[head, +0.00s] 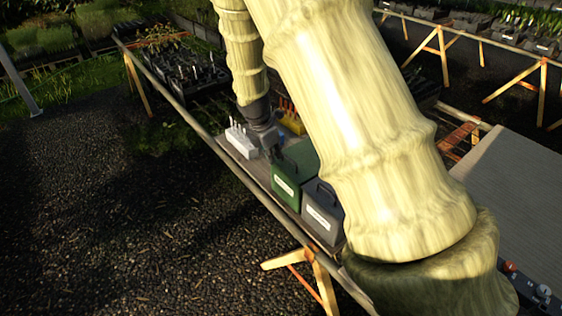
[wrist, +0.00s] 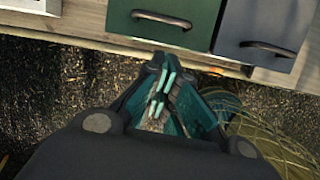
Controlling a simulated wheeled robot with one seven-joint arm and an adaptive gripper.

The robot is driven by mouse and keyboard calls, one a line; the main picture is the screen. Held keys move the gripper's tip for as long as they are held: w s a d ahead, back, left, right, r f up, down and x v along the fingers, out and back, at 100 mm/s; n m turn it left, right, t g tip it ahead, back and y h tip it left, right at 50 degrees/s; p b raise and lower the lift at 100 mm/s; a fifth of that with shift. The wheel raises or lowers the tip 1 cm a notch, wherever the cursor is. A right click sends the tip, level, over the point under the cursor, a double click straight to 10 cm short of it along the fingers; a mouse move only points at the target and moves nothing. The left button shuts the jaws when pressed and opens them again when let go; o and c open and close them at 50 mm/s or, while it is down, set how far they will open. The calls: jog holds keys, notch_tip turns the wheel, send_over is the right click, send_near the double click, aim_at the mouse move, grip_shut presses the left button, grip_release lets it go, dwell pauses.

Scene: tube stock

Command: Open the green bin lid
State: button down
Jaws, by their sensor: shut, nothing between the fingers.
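The green bin (head: 287,184) stands on the long wooden bench, with a pale label on its front. In the wrist view its green lid (wrist: 196,12) looks down flat and carries a dark bar handle (wrist: 160,19). My gripper (wrist: 163,80) is shut and empty, with its fingertips a little below the handle in the wrist picture and apart from it. In the head view my gripper (head: 274,149) is at the far side of the green bin, partly hidden.
A grey bin (head: 322,214) with its own handle (wrist: 268,47) stands close beside the green bin. A white rack (head: 241,141) and a yellow rack (head: 292,120) stand farther along the bench. The gravel (head: 120,230) to the left is clear.

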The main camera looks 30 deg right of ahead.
aim_at(283, 168)
jog(key=shift+n, duration=0.4)
jog(key=shift+w+d+f+p, duration=0.25)
jog(key=shift+d+f+p, duration=0.4)
jog(key=shift+f, duration=0.45)
jog(key=shift+w+d+f+p, duration=0.25)
jog(key=shift+d+f+p, duration=0.4)
jog(key=shift+f, duration=0.4)
jog(key=shift+w+d+f+p, duration=0.25)
jog(key=shift+d+f+p, duration=0.35)
jog(key=shift+f, duration=0.5)
jog(key=shift+d, duration=0.1)
jog(key=shift+w+r, duration=0.1)
